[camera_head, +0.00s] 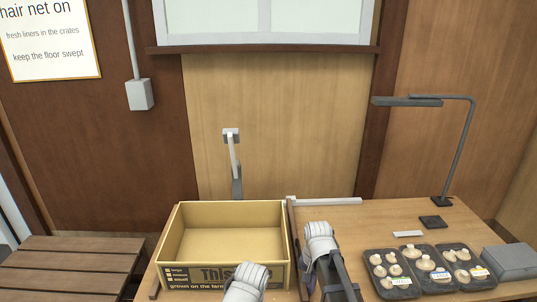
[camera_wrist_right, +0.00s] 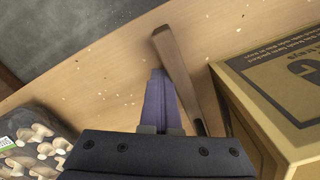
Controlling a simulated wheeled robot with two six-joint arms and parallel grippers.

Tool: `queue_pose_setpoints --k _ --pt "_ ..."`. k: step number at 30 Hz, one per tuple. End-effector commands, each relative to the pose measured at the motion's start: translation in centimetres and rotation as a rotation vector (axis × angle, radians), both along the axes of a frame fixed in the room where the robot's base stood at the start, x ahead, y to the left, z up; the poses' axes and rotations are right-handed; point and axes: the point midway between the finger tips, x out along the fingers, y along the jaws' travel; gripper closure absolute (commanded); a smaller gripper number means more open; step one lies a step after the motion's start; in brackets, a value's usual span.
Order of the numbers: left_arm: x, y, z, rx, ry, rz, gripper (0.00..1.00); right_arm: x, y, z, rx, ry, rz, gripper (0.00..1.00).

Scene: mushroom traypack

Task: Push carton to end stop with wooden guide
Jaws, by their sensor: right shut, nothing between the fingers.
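The open cardboard carton (camera_head: 182,281) stands on the table with its printed side toward me. The dark wooden guide (camera_head: 292,240) lies along its right side; it also shows in the right wrist view (camera_wrist_right: 183,75), where a narrow gap to the carton (camera_wrist_right: 245,95) shows near its end. A pale bar (camera_head: 335,201) lies behind the guide's far end; I cannot tell if it is the end stop. My right gripper (camera_head: 335,280) is shut and empty, with its fingers (camera_wrist_right: 158,95) beside the guide, on the side away from the carton; contact is unclear. My left gripper is not visible.
Black trays of mushrooms (camera_head: 421,282) and a grey box (camera_head: 510,262) stand at the right. A desk lamp (camera_head: 468,140) rises at the back right. A thin upright device (camera_head: 234,160) stands behind the carton. A slatted wooden surface (camera_head: 70,265) is at the left.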

Motion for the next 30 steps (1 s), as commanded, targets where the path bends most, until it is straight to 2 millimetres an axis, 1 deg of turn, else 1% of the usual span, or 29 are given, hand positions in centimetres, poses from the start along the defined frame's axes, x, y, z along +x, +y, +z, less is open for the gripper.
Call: queue_pose_setpoints --k 1,18,23,30 --pt "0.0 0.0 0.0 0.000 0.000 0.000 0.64 0.0 0.5 0.0 0.001 0.000 0.002 1.00" --pt "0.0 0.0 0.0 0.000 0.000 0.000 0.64 -0.2 4.9 0.0 0.002 0.001 0.003 1.00" --pt "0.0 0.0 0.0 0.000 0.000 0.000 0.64 -0.2 4.6 0.0 0.003 0.002 0.002 1.00" --pt "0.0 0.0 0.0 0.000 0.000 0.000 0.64 -0.2 3.2 0.0 0.002 0.001 -0.001 1.00"
